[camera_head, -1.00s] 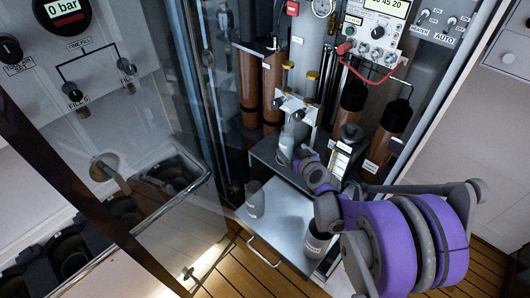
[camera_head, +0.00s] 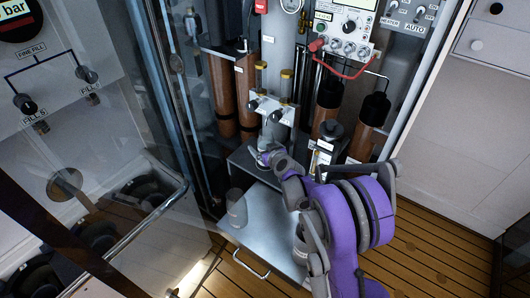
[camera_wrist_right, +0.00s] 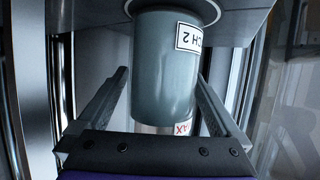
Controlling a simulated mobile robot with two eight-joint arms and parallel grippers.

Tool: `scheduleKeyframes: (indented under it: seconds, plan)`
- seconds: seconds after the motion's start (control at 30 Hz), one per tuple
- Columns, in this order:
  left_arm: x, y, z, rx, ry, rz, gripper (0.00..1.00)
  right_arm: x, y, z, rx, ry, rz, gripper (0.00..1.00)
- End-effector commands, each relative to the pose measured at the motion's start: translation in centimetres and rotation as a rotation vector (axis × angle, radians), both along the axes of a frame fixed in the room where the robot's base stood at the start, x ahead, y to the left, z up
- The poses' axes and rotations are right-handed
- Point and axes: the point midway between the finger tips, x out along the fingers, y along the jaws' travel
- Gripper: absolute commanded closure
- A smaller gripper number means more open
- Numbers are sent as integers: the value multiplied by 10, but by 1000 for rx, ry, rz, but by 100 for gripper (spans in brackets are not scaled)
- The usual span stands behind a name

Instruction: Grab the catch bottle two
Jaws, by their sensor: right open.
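Catch bottle two (camera_wrist_right: 160,75) is a grey cylinder with a white label ending in "CH 2", upside down in the right wrist view. Its far end meets a round opening in a grey plate. My right gripper (camera_wrist_right: 163,80) is open, with one finger on each side of the bottle; I cannot tell whether either touches it. In the head view the right gripper (camera_head: 268,157) is at the grey shelf below the two sight tubes, and the bottle is largely hidden by it. My left gripper is not in view.
A grey bottle (camera_head: 237,208) stands on the metal pull-out tray (camera_head: 262,232); another (camera_head: 300,246) is partly behind my right arm. Brown cylinders (camera_head: 222,95) and a control box (camera_head: 345,25) stand behind. A glass door with a rail (camera_head: 150,215) is at left.

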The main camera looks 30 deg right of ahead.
Motion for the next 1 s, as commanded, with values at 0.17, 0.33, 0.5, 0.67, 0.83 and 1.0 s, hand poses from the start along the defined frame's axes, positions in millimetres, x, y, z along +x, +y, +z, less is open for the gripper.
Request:
scheduleKeyframes:
  seconds: [0.17, 0.33, 0.5, 0.67, 0.83, 1.0]
  plan:
    - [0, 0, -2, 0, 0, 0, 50, 7, -1, -2, 1, 0, 0, 0]
    - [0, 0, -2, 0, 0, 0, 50, 6, -1, -2, 0, 0, 0, 13]
    - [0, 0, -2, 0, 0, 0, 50, 6, -1, -2, 0, 0, 0, 43]
    - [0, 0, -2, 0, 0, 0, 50, 6, -1, -2, 0, 0, 0, 72]
    - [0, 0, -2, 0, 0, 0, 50, 6, -1, -2, 0, 0, 0, 83]
    - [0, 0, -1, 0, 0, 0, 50, 6, -1, 0, 0, 0, 0, 83]
